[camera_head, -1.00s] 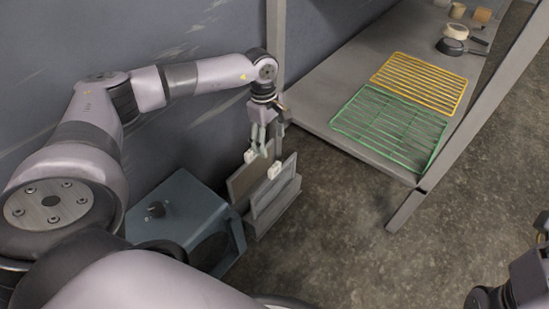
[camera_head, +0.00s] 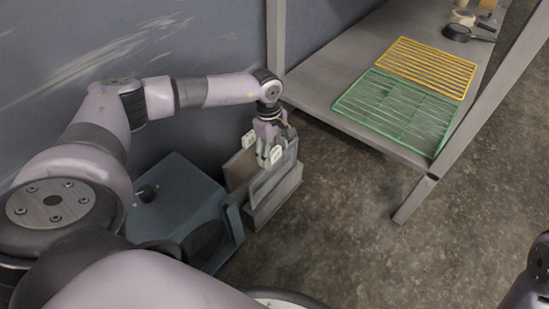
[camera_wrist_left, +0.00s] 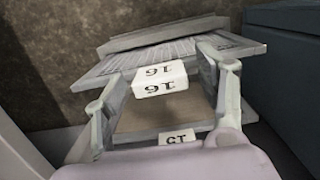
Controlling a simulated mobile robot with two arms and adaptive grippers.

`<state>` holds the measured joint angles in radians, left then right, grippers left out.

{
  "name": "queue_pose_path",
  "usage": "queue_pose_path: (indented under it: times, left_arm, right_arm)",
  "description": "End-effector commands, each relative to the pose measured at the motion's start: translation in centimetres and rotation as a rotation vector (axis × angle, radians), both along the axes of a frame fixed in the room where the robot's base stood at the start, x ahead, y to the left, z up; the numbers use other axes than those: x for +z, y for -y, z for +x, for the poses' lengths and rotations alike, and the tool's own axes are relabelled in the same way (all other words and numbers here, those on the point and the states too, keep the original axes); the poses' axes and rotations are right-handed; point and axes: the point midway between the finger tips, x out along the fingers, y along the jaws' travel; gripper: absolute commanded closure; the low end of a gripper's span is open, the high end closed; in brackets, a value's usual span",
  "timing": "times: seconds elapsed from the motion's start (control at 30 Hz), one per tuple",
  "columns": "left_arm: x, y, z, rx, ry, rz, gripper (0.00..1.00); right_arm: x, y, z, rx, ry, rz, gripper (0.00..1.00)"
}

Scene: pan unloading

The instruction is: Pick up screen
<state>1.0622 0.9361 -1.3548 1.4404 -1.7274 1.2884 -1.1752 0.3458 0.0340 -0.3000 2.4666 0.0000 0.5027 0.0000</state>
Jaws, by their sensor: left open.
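Two framed screens stand upright, one behind the other, in a low grey holder (camera_head: 277,206) on the floor. The rear screen (camera_head: 240,169) has a brownish panel and grey frame; the front screen (camera_head: 267,184) is partly covered by my gripper. My left gripper (camera_head: 264,148) points down at the tops of the screens, its fingers open. I cannot tell whether a fingertip touches a screen. My right gripper is out of view.
A blue-grey box-shaped unit (camera_head: 180,205) stands close left of the holder. A grey shelf (camera_head: 330,75) at the right carries a green rack (camera_head: 395,110), a yellow rack (camera_head: 425,66) and a black pan (camera_head: 457,32). A wall is behind; the floor (camera_head: 340,220) right of the holder is clear.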

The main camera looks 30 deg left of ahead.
Motion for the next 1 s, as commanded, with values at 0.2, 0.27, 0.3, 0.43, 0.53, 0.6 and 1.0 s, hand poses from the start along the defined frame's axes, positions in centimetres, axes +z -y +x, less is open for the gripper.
queue_pose_path:
  times: [0.2, 0.27, 0.3, 0.43, 0.53, 0.6, 1.0]
  left_arm:
    - [-0.38, 0.04, 0.00, 0.001, 0.000, 0.000, 0.35]
    - [-0.37, 0.02, 0.00, 0.001, 0.000, 0.000, 0.35]
    - [-0.37, 0.02, -0.01, 0.001, 0.000, 0.000, 0.36]
    - [-0.36, 0.02, -0.01, 0.001, 0.000, 0.000, 0.44]
    - [-0.36, 0.01, -0.01, 0.001, 0.000, 0.000, 0.51]
    - [-0.36, 0.01, -0.01, 0.001, 0.000, 0.000, 0.56]
    - [-0.35, -0.01, -0.02, 0.001, 0.000, 0.001, 0.82]
  right_arm:
    - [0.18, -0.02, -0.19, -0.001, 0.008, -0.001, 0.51]
    - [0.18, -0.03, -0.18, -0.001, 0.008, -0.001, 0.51]
    - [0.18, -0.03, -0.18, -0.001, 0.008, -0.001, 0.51]
    - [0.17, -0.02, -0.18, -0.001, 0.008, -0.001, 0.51]
    - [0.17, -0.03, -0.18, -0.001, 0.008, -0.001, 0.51]
    - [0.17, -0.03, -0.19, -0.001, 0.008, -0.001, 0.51]
    - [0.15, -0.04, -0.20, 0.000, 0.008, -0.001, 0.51]
